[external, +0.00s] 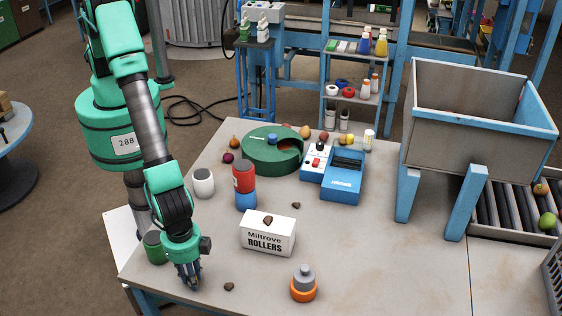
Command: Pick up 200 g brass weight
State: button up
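No thing in the external view is plainly a brass weight. A small knobbed grey piece (304,276), shaped like a weight, sits on a round orange base (303,291) near the front edge of the table. Its colour is grey rather than brass, and I cannot read any marking. My gripper (190,281) points down over the table's front left, well to the left of the grey piece. Its fingers are small and dark here, so their opening is unclear. No object shows clearly between them.
A white "Milltrove ROLLERS" box (267,234) with a brown lump on top stands mid-table. Brown lumps (229,286) lie nearby. A red and blue can stack (244,186), white cup (203,182), green can (155,247), green round tray (262,166) and blue device (343,177) stand around.

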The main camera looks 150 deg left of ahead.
jog(key=shift+r, duration=0.1)
grip_shut()
notch_tip(320, 180, up, 10)
jog(key=shift+f+b, duration=0.1)
jog(key=shift+b, duration=0.25)
dwell(0.7)
